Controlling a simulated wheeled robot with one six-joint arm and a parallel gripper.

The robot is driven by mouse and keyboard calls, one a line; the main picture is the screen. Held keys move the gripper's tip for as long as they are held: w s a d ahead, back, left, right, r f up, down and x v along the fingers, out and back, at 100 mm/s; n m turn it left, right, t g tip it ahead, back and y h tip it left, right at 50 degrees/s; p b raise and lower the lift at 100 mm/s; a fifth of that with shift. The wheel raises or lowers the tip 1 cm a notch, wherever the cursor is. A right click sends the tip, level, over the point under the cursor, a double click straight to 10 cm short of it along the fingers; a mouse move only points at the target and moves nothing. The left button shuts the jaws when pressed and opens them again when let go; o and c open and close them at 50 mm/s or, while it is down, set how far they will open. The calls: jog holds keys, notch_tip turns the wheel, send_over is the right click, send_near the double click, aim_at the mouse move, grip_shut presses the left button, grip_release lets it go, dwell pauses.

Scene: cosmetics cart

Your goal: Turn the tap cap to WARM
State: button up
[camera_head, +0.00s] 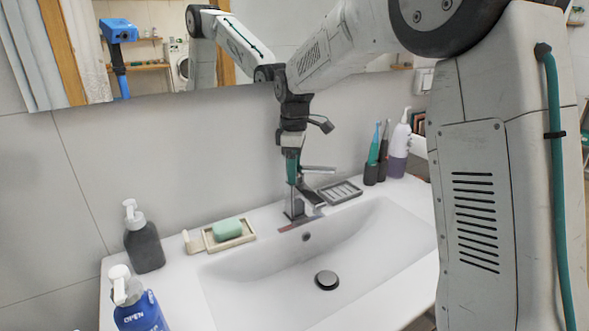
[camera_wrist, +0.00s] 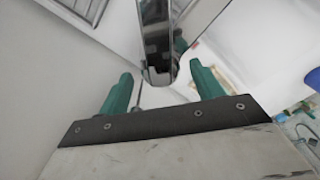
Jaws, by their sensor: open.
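The chrome tap (camera_head: 297,208) stands at the back edge of the white sink, and a thin lever (camera_head: 319,169) sticks out to the right near its top. My gripper (camera_head: 291,168) points down over the tap's upper part, with teal fingers. In the wrist view my gripper (camera_wrist: 161,70) is open, one finger on each side of a chrome part of the tap (camera_wrist: 156,40). Nothing appears clamped; I cannot tell whether a finger touches the chrome. The cap is partly hidden by my gripper in the head view, and no WARM lettering is readable.
A soap dish with green soap (camera_head: 227,229) and a dark pump bottle (camera_head: 143,240) stand left of the tap. A dark slotted tray (camera_head: 340,191), toothbrushes (camera_head: 375,150) and a white-purple bottle (camera_head: 399,150) stand right. A blue bottle (camera_head: 140,310) is front left. The basin (camera_head: 350,255) is empty.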

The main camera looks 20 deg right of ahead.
jog(key=shift+f, duration=0.45)
jog(key=c, duration=1.4)
